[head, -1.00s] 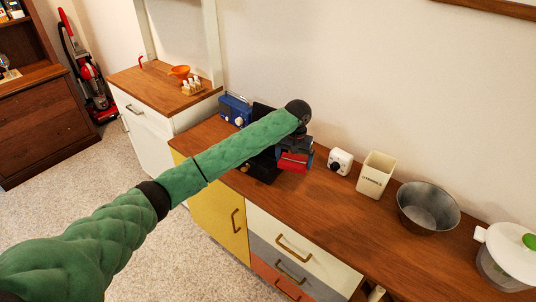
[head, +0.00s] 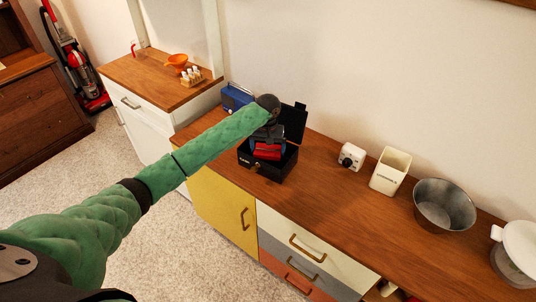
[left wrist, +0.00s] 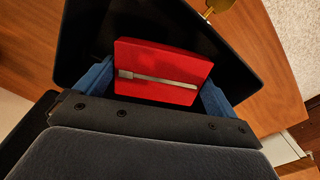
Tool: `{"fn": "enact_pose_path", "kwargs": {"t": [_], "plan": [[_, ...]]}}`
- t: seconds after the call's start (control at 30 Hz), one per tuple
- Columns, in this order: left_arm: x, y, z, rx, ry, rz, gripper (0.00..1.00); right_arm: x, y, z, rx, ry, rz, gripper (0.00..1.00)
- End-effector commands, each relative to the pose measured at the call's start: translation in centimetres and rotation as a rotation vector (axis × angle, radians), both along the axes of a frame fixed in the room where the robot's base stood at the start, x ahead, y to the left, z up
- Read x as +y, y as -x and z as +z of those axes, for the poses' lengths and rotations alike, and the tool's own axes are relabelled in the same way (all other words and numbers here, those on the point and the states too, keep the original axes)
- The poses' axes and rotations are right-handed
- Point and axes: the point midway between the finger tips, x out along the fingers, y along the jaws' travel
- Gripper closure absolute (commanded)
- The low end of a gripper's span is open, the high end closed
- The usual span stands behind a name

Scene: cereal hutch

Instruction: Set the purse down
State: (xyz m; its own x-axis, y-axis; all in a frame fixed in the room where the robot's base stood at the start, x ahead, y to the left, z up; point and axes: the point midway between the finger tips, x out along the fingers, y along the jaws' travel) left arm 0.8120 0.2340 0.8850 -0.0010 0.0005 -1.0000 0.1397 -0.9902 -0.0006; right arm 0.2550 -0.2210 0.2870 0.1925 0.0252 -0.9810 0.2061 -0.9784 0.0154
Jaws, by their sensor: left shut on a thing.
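The red purse (head: 268,151) is held in my left gripper (head: 268,141), over the opening of a black box with its lid open. In the left wrist view the purse (left wrist: 165,72) shows a silver strip and sits between the two blue fingers of my left gripper (left wrist: 157,88). The black box (head: 278,172) stands on the wooden counter, its lid (head: 294,122) raised behind. The box's dark inside (left wrist: 215,35) surrounds the purse in the wrist view. I cannot tell whether the purse touches the box floor. My right gripper is not in view.
A blue radio-like object (head: 236,97) stands left of the box. To the right are a white dial timer (head: 351,156), a cream canister (head: 390,171), a metal bowl (head: 444,206) and a white lidded container (head: 515,250). The counter (head: 322,172) between box and timer is clear.

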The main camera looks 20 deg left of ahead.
Motion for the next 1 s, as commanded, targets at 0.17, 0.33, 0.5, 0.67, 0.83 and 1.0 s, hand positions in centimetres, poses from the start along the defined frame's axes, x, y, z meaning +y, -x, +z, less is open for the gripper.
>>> {"fn": "enact_pose_path", "kwargs": {"t": [0.17,0.33,0.5,0.67,0.83,1.0], "plan": [[0.0,0.0,-1.1,0.001,-0.001,0.000,0.30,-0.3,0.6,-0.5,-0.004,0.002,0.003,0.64],[0.0,0.0,-3.1,0.002,-0.001,0.000,0.30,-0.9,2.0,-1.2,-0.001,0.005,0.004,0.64],[0.0,0.0,-4.4,0.001,-0.001,-0.001,0.30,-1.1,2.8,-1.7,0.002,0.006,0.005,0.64],[0.0,0.0,-4.4,0.000,0.000,-0.001,0.30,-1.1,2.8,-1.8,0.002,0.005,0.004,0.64],[0.0,0.0,-4.6,0.001,0.000,-0.001,0.30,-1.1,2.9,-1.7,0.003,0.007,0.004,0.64],[0.0,0.0,-4.6,0.000,0.000,-0.001,0.00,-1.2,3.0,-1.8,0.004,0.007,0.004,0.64]]}}
